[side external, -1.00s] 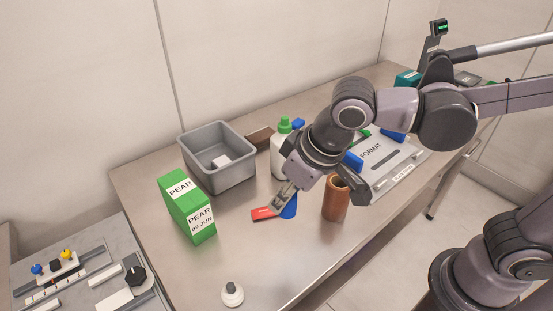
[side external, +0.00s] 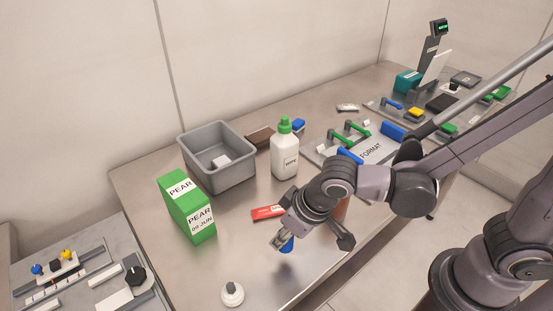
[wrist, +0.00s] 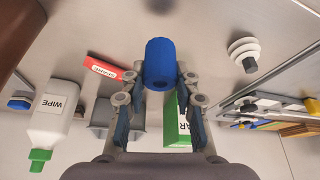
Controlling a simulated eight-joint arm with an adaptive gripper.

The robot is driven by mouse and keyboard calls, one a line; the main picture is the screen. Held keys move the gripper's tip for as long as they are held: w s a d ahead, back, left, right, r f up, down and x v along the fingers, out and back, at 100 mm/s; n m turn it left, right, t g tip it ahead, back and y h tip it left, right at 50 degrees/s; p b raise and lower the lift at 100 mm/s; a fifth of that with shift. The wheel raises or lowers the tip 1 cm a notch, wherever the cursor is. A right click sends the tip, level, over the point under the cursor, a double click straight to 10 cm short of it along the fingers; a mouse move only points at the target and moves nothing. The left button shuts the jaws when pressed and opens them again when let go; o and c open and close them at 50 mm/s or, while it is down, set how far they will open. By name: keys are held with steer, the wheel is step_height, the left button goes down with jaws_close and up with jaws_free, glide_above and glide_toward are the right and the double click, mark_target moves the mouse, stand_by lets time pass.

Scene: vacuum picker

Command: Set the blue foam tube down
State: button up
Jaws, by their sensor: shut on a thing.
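The blue foam tube (wrist: 160,62) is a short blue cylinder with a hole in its end, held between my gripper's fingertips in the wrist view. In the side external view the tube (side external: 287,246) shows just below my gripper (side external: 281,241), partly hidden by the fingers, over the front part of the steel table. My gripper (wrist: 160,80) is shut on the tube. I cannot tell whether the tube's lower end touches the table.
A white suction cup (side external: 232,293) stands at the front edge. A red packet (side external: 267,212) lies behind my gripper. A green PEAR carton (side external: 187,207), grey bin (side external: 218,178) and WIPE bottle (side external: 285,160) stand farther back. Bare table (side external: 240,250) lies left of the tube.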

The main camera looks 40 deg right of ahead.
mark_target(285, 245)
steer(key=shift+f, duration=2.05)
steer(key=shift+f, duration=0.15)
steer(key=o, duration=1)
steer(key=shift+c, duration=0.2)
steer(key=shift+v, duration=6.05)
steer(key=w+d+r+m+t, duration=0.1)
steer(key=d, duration=0.8)
steer(key=w+d+r+m+t+h, duration=0.1)
steer(key=w+d+r+m, duration=0.1)
steer(key=d, duration=0.8)
steer(key=shift+t, duration=0.4)
